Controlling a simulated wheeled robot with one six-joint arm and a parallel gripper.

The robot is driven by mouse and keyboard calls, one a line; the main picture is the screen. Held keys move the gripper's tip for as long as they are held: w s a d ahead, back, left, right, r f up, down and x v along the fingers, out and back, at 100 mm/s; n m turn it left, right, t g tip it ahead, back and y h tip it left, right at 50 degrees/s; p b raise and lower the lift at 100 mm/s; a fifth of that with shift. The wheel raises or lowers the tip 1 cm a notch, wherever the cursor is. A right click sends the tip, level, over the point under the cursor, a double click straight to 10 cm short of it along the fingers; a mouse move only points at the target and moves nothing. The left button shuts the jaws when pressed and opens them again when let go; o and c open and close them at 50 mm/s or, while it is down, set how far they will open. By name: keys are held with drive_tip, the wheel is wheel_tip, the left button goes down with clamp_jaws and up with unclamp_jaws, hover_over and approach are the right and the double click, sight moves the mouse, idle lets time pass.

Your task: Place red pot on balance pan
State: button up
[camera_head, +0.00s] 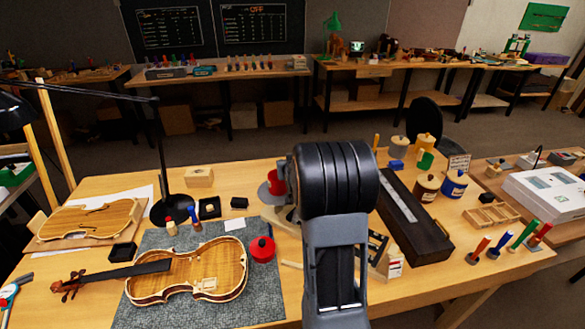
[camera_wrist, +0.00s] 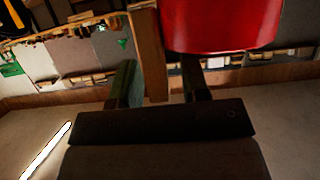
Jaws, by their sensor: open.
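A red cylindrical pot (camera_head: 277,182) shows just left of my arm, partly hidden by it. It overlaps a dull dish (camera_head: 265,197) that looks like the balance pan; I cannot tell whether it rests there. In the wrist view a large red cylinder (camera_wrist: 220,25) fills the upper right, close to my gripper (camera_wrist: 160,82). My gripper is open, with a wooden upright piece (camera_wrist: 150,50) between its fingers; I cannot tell if that piece belongs to the pot. My arm hides the gripper and most of the balance in the head view.
A violin body (camera_head: 190,272) lies on the grey mat (camera_head: 150,315). A black lamp (camera_head: 172,208) stands behind it. Right of my arm are a long dark case (camera_head: 425,235), lidded pots (camera_head: 455,184) and a wooden rack (camera_head: 491,215).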

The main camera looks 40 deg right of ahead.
drive_tip(key=v, duration=1.1)
drive_tip(key=s+a+f+n+g+y, duration=0.1)
drive_tip(key=s+a+n+g+y, duration=0.1)
drive_tip(key=s+a, duration=0.6)
drive_tip(key=s+a+f+n+g+y, duration=0.1)
drive_tip(key=s+a+n+g+y, duration=0.2)
drive_tip(key=a, duration=1.1)
drive_tip(key=s+g, duration=0.3)
drive_tip(key=s, duration=0.2)
drive_tip(key=shift+f+y+b, duration=0.3)
drive_tip(key=shift+y+b, duration=0.1)
